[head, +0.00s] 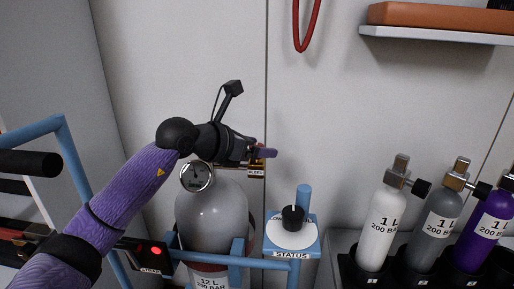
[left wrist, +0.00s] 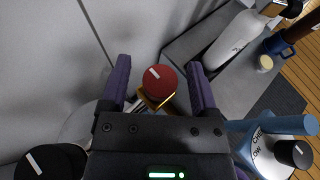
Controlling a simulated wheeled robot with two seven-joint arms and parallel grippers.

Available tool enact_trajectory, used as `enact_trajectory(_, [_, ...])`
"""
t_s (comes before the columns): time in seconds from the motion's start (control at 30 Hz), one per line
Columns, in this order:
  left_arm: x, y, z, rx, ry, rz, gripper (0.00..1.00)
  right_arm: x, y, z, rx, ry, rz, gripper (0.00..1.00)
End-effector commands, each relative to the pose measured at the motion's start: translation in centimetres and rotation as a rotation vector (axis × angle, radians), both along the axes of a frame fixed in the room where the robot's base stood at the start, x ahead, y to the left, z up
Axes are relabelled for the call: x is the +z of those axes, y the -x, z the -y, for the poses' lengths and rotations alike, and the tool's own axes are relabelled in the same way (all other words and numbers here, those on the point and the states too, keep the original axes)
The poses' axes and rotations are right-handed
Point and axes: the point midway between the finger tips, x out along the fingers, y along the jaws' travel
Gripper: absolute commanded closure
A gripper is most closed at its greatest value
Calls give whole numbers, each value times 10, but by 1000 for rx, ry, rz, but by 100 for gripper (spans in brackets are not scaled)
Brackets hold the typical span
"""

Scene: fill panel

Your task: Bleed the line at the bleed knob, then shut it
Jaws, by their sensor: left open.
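The bleed knob (left wrist: 160,79) is red with a white pointer line, on a brass fitting, in the left wrist view. In the head view my gripper hides the knob, but the brass fitting with its BLEED label (head: 255,172) shows just below the gripper. My left gripper (head: 268,153) is open above the large grey cylinder (head: 212,205). In the left wrist view its two purple fingers stand on either side of the knob, with a visible gap on each side. I cannot tell how deep the knob sits between them. My right gripper is not in view.
A round gauge (head: 197,177) sits at the grey cylinder's top. A blue STATUS stand with a black knob (head: 293,217) is to its right. Several small bottles, one white (head: 381,222), stand in a black rack at right. A shelf (head: 440,35) is above. Blue rails surround the cylinder.

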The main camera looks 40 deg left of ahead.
Motion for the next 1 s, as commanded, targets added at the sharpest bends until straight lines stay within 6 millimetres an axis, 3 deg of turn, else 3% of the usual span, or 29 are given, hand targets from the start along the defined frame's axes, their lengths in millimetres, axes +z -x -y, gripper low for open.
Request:
enact_trajectory(0.07, [0,0,0,0,0,0,22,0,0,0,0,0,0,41])
enact_trajectory(0.43, [0,0,0,-1,2,1,98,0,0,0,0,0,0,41])
enact_trajectory(0.77, [2,1,1,24,1,3,100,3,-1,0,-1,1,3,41])
enact_trajectory(1.0, [5,1,1,150,2,5,100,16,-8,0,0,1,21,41])
